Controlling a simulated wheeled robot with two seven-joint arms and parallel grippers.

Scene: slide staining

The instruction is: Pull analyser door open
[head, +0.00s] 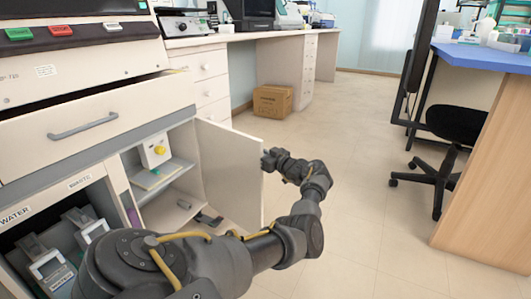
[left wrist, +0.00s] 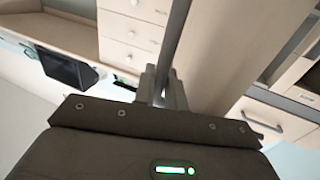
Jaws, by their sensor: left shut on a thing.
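The analyser door (head: 228,168) is a pale panel hinged on the lower cabinet front. It stands swung well out, with the compartment behind it exposed. My left gripper (head: 268,160) is at the door's free outer edge, with its arm reaching in from the bottom. In the left wrist view, the fingers of my left gripper (left wrist: 160,88) are shut around a narrow grey strip along the pale door panel (left wrist: 222,50). I cannot tell whether this strip is a handle or the door edge. My right gripper is in neither view.
The opened compartment holds a shelf (head: 160,175) and a white unit with a yellow knob (head: 159,150). A drawer with a grey handle (head: 83,126) is above. A cardboard box (head: 272,101), a black chair (head: 445,135) and a blue-topped bench (head: 490,58) stand beyond. The floor between is clear.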

